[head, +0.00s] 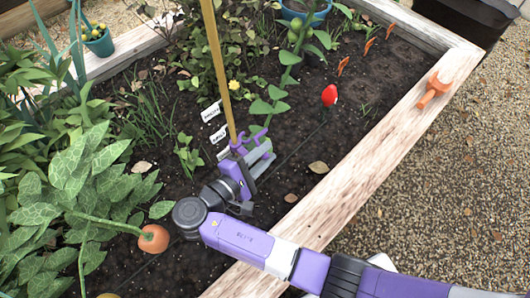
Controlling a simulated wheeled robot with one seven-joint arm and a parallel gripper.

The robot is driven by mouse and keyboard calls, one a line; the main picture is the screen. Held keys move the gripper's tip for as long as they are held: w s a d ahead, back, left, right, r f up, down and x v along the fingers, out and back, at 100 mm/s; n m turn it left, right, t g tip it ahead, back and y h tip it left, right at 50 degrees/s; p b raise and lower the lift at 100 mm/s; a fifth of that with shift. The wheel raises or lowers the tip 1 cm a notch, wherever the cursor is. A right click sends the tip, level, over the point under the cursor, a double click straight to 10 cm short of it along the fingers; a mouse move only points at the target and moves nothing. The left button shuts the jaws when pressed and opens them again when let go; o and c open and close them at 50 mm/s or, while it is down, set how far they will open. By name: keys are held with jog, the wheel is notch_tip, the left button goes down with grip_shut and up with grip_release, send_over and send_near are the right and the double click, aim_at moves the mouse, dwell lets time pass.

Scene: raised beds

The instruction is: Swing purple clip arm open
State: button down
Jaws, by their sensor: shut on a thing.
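A purple clip (239,148) sits low on the tan wooden stake (217,65), beside a green leafy plant stem (274,98). A thin purple hooked part, which looks like the clip's arm (261,136), stands out to the right of the stake. My gripper (261,153) reaches in from the lower right and is shut on this purple clip arm. The fingers hide part of the clip, so how far its arm is swung cannot be told.
White plant labels (211,111) stand just left of the stake. A red object (329,96) stands in the soil to the right. An orange-handled tool (433,90) lies on the wooden bed edge (375,140). Dense leaves (85,180) fill the left; open soil lies right of the gripper.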

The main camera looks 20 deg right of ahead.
jog(key=shift+f, duration=0.25)
jog(key=c, duration=1.2)
grip_release()
jog(key=shift+c, duration=0.2)
jog(key=shift+r, duration=0.1)
jog(key=shift+r, duration=0.15)
notch_tip(320, 180, up, 20)
jog(key=p, duration=0.8)
jog(key=shift+a, duration=0.15)
